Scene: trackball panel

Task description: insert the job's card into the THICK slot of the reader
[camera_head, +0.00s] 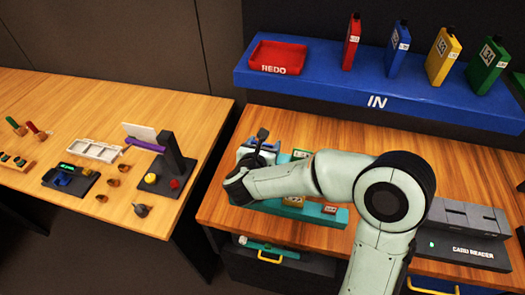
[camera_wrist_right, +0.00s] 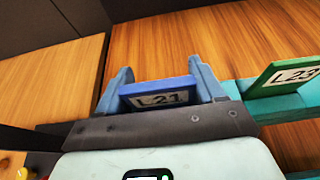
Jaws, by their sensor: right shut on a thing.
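My right gripper (camera_head: 258,142) is over the left end of the teal rack (camera_head: 312,213). In the right wrist view its fingers (camera_wrist_right: 163,88) are shut on a blue card (camera_wrist_right: 165,95) labelled L21. A green card (camera_wrist_right: 288,77) labelled L23 stands in the rack to the right of it. The card reader (camera_head: 462,252), with grey blocks on top and a small green light, is at the right of the wooden bench. I cannot tell its slots apart from here. My left gripper is not in view.
A blue IN shelf (camera_head: 420,100) at the back holds red, blue, yellow and green binders and a red REDO tray (camera_head: 278,56). My right arm hides part of the rack and bench. A side table (camera_head: 75,200) on the left holds small tools and parts.

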